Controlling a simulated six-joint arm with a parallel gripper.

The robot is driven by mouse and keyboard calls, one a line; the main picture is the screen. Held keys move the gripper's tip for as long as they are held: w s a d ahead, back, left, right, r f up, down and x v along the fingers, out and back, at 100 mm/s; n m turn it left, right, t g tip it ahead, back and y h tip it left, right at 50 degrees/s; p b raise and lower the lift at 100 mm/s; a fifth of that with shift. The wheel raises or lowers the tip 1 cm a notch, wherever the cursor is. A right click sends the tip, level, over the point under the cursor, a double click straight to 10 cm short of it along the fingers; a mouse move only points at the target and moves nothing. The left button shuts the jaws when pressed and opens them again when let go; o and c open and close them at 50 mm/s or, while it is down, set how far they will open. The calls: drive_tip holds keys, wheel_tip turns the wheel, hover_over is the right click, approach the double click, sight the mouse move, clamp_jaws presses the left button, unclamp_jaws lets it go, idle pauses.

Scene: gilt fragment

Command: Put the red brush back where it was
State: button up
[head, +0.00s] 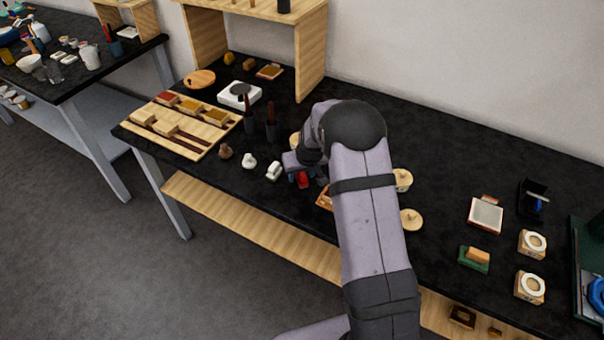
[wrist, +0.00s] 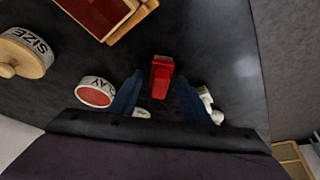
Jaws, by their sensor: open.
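A small red block-like thing (head: 303,181) sits on the black bench at my gripper (head: 305,176). In the wrist view the red thing (wrist: 161,74) lies between the two blue fingertips of my gripper (wrist: 160,84), with dark gaps on both sides. My gripper is open. I cannot tell whether this red thing is the red brush. A dark red handle (head: 246,103) stands upright in a dark holder (head: 249,124) left of my arm. A second dark holder (head: 270,131) with a handle stands beside it. My arm hides part of the bench.
A pot marked CLAY (wrist: 95,92) is close left of my fingers, and a white piece (wrist: 207,98) is close right. A jar marked SIZE (wrist: 28,52) and a wooden tray (wrist: 130,22) lie farther off. White (head: 274,171) and brown pieces line the front edge.

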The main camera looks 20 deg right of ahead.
drive_tip(key=shift+r, duration=0.15)
drive_tip(key=shift+s+r, duration=0.15)
drive_tip(key=shift+r, duration=0.3)
drive_tip(key=b+v, duration=0.3)
drive_tip(key=v, duration=0.8)
drive_tip(key=s+a+f+g, duration=0.2)
drive_tip(key=s, duration=1.2)
drive_tip(key=s+a+f+g, duration=0.1)
drive_tip(key=s+a+g, duration=0.1)
drive_tip(key=s, duration=1.3)
drive_tip(key=shift+s+a+f+g, duration=0.25)
drive_tip(key=shift+a+f+g, duration=0.05)
drive_tip(key=shift+a+f, duration=0.1)
